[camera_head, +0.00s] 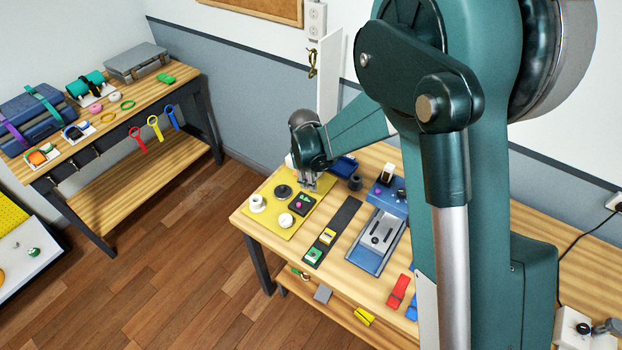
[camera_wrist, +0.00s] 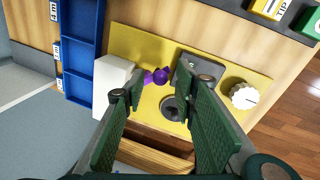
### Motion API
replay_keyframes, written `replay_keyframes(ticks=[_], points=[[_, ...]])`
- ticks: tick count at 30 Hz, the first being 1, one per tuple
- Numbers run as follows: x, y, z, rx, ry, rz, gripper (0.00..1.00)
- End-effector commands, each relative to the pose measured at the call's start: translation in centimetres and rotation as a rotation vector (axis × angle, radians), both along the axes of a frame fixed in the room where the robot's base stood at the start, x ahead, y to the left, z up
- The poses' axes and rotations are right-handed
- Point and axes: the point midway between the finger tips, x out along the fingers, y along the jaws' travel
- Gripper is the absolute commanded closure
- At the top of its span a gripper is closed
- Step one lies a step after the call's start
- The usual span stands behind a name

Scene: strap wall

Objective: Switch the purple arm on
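A yellow panel (camera_wrist: 140,42) lies on the wooden bench and shows in both views, also in the head view (camera_head: 272,222). In the wrist view a small purple arm (camera_wrist: 160,76) stands on it, beside a white block (camera_wrist: 113,80). My gripper (camera_wrist: 162,88) is open, with one finger on each side of the purple arm in the picture. I cannot tell whether a finger touches it. In the head view my gripper (camera_head: 308,186) is over the panel's back part. The purple arm is hidden there behind my gripper.
A dark box (camera_wrist: 197,66), a black round knob (camera_wrist: 173,107) and a white knob (camera_wrist: 243,96) sit close by on the panel. A blue tray (camera_wrist: 83,50) lies beside the white block. A dark strip with green and yellow blocks (camera_head: 314,256) lies right of the panel.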

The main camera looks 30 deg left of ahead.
Motion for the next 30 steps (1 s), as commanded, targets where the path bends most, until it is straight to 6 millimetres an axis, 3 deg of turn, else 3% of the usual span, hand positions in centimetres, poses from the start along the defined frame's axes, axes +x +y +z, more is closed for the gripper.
replay_keyframes(ticks=[12,19,30], points=[[0.05,-0.02,-0.37,0.000,0.000,0.000,0.71],[0.04,-0.01,-0.36,0.000,0.000,0.000,0.98],[-0.09,0.11,-0.44,-0.001,0.000,-0.028,0.99]])
